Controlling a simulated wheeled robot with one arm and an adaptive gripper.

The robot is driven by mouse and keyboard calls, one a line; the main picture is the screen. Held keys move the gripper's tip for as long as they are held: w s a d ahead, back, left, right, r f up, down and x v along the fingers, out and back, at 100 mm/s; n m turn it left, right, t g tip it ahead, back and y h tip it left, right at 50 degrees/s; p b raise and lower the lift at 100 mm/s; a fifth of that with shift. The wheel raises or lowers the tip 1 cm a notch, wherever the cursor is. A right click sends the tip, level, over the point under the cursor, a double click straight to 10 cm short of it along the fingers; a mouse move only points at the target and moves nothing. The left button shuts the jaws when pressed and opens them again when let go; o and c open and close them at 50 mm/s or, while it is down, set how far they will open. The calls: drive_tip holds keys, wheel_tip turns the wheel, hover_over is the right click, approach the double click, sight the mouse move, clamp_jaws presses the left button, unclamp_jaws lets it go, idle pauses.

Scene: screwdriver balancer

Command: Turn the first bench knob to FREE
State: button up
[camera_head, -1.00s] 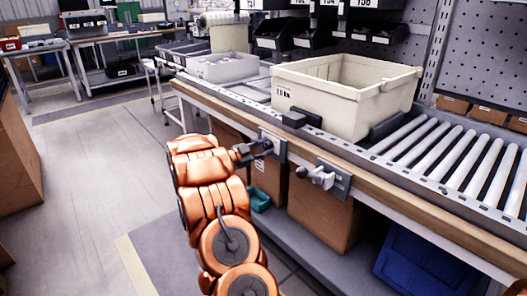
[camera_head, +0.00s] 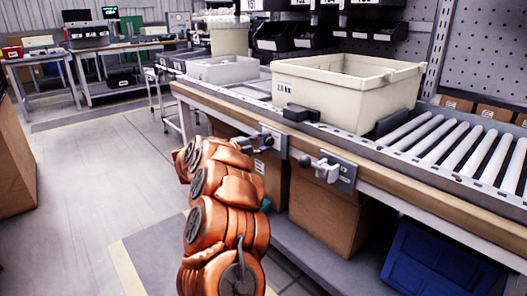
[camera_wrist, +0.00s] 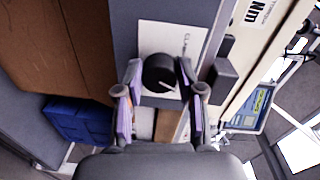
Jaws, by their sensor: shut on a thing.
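The first bench knob is a round black knob (camera_wrist: 160,73) with a pale pointer line, in front of a light label plate (camera_wrist: 187,38) whose lettering is only partly readable. In the head view its grey plate (camera_head: 279,135) sits on the bench's front edge, and my gripper mostly hides the knob. My gripper (camera_wrist: 159,82) is shut on the knob, one finger on each side; it also shows in the head view (camera_head: 265,141). I cannot read which setting the first knob points to.
A cream bin (camera_head: 345,88) stands on the bench above the knobs, beside a roller conveyor (camera_head: 440,140). Cardboard boxes (camera_head: 325,213) and a blue crate (camera_head: 435,262) are under the bench. The floor at left (camera_head: 90,165) is clear.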

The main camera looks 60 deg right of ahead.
drive_tip(key=shift+s+f+m+b, duration=0.1)
drive_tip(key=shift+m+b, duration=1.75)
drive_tip(key=shift+m, duration=0.05)
drive_tip(key=o, duration=1.1)
drive_tip(key=shift+o, duration=0.2)
drive_tip(key=v, duration=1.2)
drive_tip(key=shift+s, duration=0.1)
